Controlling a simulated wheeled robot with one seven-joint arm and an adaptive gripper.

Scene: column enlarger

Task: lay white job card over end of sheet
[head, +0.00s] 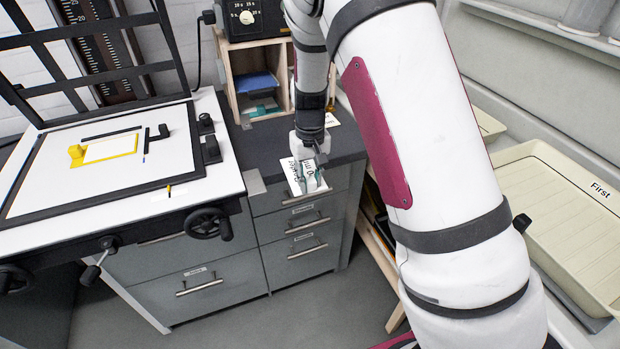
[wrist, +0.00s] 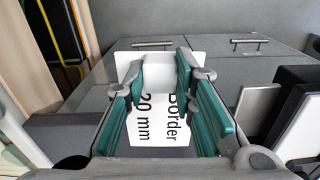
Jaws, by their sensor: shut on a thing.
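The white job card, printed "Border 20 mm" (head: 291,173), is in my gripper (head: 312,182), in front of the counter's front edge and above the drawers. In the wrist view the card (wrist: 160,133) lies between the teal fingers of my gripper (wrist: 160,75), which is shut on it. A small white sheet (head: 110,147) with yellow along its left and lower edges lies on the white enlarger board at the left. Which piece the task calls the sheet is not certain. The card is well to the right of the board, apart from it.
The black-framed enlarger board (head: 180,150) has an open black frame (head: 85,55) raised behind it. Crank knobs (head: 208,222) stick out at its front. A wooden cubby (head: 243,107) stands at the back of the dark counter (head: 260,145). Cream trays (head: 560,215) are at the right.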

